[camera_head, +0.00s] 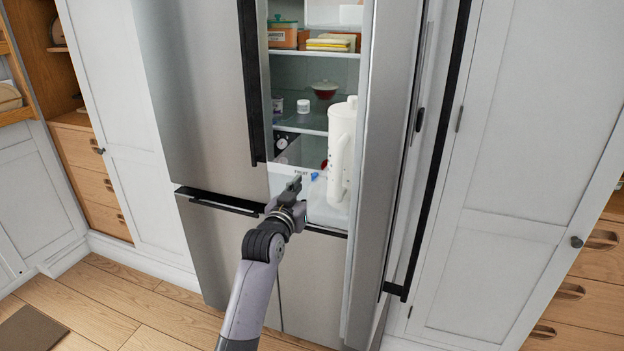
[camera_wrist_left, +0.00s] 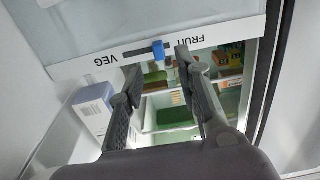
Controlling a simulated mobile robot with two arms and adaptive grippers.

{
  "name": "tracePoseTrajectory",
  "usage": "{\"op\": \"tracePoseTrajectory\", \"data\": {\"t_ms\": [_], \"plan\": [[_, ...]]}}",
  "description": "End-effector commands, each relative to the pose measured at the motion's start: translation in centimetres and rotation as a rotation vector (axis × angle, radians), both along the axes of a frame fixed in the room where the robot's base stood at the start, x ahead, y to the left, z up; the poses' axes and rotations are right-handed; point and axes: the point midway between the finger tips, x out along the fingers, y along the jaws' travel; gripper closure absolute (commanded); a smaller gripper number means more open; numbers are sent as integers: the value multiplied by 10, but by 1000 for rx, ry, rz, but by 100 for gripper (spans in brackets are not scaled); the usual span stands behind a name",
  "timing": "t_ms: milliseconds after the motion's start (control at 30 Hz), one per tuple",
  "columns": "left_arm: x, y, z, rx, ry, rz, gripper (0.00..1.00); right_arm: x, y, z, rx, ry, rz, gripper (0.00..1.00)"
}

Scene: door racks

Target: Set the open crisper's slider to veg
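The crisper's white front strip (camera_wrist_left: 215,35) carries a dark slot with a blue slider knob (camera_wrist_left: 158,50). In the left wrist view the word VEG is left of the slot and FRUIT is right of it. The knob sits right of the slot's middle, toward FRUIT. In the head view the knob (camera_head: 315,176) is a small blue spot right of the FRUIT label. My left gripper (camera_wrist_left: 160,66) is open, its two fingers apart, with the knob just beyond the gap between the tips. Contact with the knob is not visible. My right gripper is not in view.
The fridge door (camera_head: 385,150) stands open at the right, with a white pitcher (camera_head: 341,150) in front of its inner side. Shelves above the crisper hold food boxes (camera_head: 283,38) and a red bowl (camera_head: 325,88). The closed left door (camera_head: 200,90) has a long black handle.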

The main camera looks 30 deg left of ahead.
Motion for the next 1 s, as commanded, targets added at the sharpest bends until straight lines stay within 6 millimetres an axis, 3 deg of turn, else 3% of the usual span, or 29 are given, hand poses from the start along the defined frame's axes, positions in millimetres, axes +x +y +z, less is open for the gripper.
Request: {"op": "tracePoseTrajectory", "data": {"t_ms": [100,300,667,1000], "plan": [[21,5,1,0,0,0,68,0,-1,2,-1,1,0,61],[41,10,0,0,0,0,68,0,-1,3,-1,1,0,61],[46,11,0,0,0,0,68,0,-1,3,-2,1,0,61],[45,11,0,0,1,0,90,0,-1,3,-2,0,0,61]]}}
